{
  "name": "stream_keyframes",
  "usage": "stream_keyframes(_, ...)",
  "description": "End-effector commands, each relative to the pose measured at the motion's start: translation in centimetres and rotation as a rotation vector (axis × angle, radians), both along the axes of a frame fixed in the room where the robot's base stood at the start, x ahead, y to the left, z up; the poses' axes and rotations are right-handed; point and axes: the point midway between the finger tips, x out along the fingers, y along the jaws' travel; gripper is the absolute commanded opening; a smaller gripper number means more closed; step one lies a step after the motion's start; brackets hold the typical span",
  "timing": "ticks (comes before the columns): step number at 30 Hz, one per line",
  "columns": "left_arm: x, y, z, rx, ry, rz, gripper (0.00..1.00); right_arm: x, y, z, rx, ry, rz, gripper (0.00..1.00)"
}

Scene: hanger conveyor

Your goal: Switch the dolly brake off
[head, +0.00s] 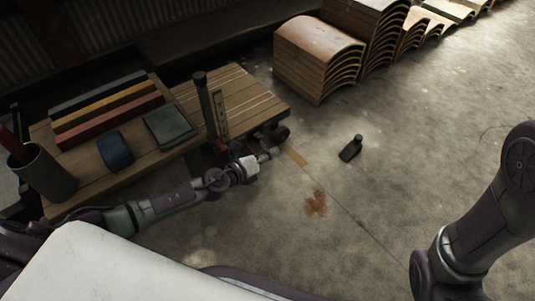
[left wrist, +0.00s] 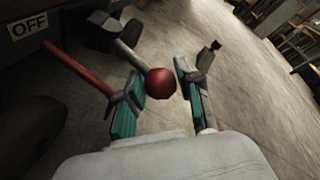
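The dolly (head: 235,95) is a low plank-topped platform with dark wheels, beside the workbench. A red lever part (head: 219,146) shows low at its near side, partly hidden by my left arm. My left gripper (head: 272,154) is low by the dolly's near right corner. In the left wrist view its teal-padded fingers (left wrist: 158,92) are apart, with a round red knob (left wrist: 160,83) between them. A red rod (left wrist: 78,67) runs behind the left finger; I cannot tell whether it joins the knob. An OFF sign (left wrist: 28,27) is at the upper left. My right gripper is out of view.
A workbench (head: 85,180) holds coloured bars, a dark cup (head: 42,172) and folded cloths. A dark upright post (head: 205,105) stands by the dolly. Curved wooden stacks (head: 318,60) stand behind. A small dark object (head: 351,148) is on the otherwise open floor.

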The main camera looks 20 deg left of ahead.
Motion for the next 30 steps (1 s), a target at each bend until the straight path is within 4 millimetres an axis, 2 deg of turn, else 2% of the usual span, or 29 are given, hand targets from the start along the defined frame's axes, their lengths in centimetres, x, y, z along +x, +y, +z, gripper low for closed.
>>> stream_keyframes(1, 0.0, 0.0, 0.0, 0.0, 0.0, 0.0, 0.47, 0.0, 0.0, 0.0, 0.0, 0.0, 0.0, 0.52)
stream_keyframes(3, 0.0, 0.0, 0.0, -0.001, 0.0, 0.001, 0.57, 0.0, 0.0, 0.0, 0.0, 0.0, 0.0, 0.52)
stream_keyframes(14, -0.4, 0.2, 0.1, -0.002, 0.001, 0.001, 0.57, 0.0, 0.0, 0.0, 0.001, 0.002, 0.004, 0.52)
stream_keyframes(17, -1.4, 0.7, 0.4, 0.0, 0.002, 0.0, 0.57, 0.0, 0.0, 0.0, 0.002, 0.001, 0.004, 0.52)
stream_keyframes(27, -7.8, 3.6, 2.2, 0.0, 0.005, 0.0, 0.57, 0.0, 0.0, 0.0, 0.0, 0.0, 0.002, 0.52)
stream_keyframes(30, -9.1, 4.1, 2.7, -0.001, 0.004, 0.001, 0.57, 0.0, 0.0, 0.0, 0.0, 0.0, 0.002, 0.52)
